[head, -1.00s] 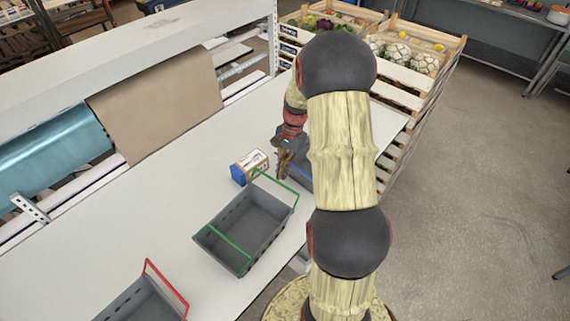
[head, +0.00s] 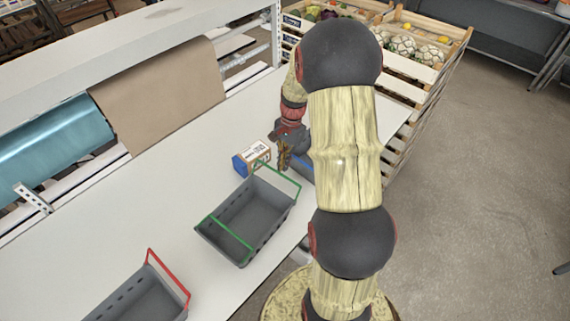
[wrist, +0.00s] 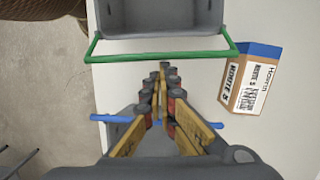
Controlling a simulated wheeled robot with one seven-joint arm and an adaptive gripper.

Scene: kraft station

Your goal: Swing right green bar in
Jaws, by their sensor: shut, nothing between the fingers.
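The grey crate with green bars (head: 222,218) stands on the white table. Its left green bar (head: 228,238) lies across the crate's top. Its right green bar (head: 283,180) sticks out past the crate's far end; in the wrist view this bar (wrist: 160,57) runs crosswise just outside the crate wall. My gripper (head: 285,162) is shut and empty and points down beside that bar, on the side away from the crate. In the wrist view its fingertips (wrist: 163,72) end close to the middle of the bar. I cannot tell whether they touch it.
A blue, white and brown carton (head: 252,158) stands close beside the right green bar. A crate with a blue bar (wrist: 110,118) is under my gripper, mostly hidden. A crate with a red bar (head: 168,275) is at the lower left. The table left of the crates is clear.

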